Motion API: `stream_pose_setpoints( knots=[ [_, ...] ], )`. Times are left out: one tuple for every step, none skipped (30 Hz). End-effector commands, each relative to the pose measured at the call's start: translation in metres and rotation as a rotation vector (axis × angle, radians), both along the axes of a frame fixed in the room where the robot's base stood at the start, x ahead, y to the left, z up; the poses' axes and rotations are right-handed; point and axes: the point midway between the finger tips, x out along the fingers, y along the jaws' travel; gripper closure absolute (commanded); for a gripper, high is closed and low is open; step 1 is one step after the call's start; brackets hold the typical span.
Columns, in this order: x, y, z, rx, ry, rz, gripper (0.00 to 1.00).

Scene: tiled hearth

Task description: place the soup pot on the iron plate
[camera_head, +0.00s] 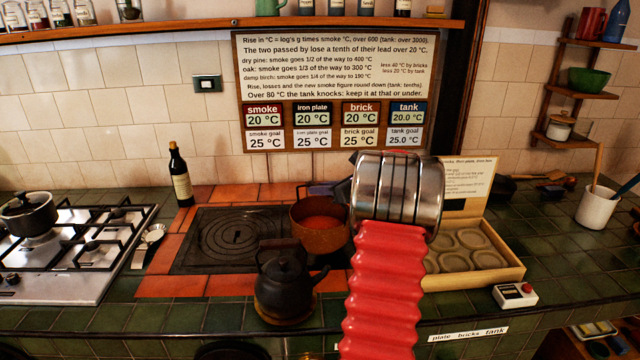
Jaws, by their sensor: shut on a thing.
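The soup pot (322,238) is a copper-brown pot with orange soup inside. My gripper (343,192) is at the pot's right rim, mostly hidden behind my metal wrist. It is shut on the pot, though the contact itself is hard to see. I cannot tell whether the pot's base touches the surface below.
A black kettle (283,284) on a round wooden stand is in front of the pot and plate. A bottle (180,178) stands behind the plate's left corner. A gas hob (75,250) is at left. A wooden box (468,262) is at right.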

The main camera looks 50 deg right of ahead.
Motion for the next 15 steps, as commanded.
stream_pose_setpoints(
  knots=[
    [0.001, -0.001, -0.003, -0.003, -0.005, 0.000, 1.00],
    [0.001, -0.001, -0.007, -0.003, -0.005, 0.000, 1.00],
    [0.001, -0.001, -0.012, -0.002, -0.004, 0.001, 1.00],
    [0.001, -0.001, -0.014, -0.002, -0.004, 0.001, 1.00],
    [0.001, -0.001, -0.016, -0.003, -0.005, 0.000, 1.00],
    [0.001, -0.001, -0.018, -0.003, -0.005, 0.000, 1.00],
    [0.001, -0.001, -0.019, -0.004, -0.006, 0.000, 1.00],
    [0.001, -0.001, -0.020, -0.004, -0.006, 0.000, 1.00],
    [0.001, -0.001, -0.020, -0.004, -0.006, 0.001, 1.00],
    [0.001, -0.001, -0.020, -0.004, -0.006, 0.001, 1.00],
    [0.001, -0.001, -0.020, -0.005, -0.006, 0.000, 1.00],
    [0.001, -0.001, -0.020, -0.004, -0.006, 0.001, 1.00],
    [0.001, -0.001, -0.020, -0.004, -0.006, 0.001, 1.00],
    [0.001, -0.001, -0.020, -0.004, -0.006, 0.001, 1.00],
    [0.001, -0.001, -0.020, -0.004, -0.006, 0.001, 1.00]
  ],
)
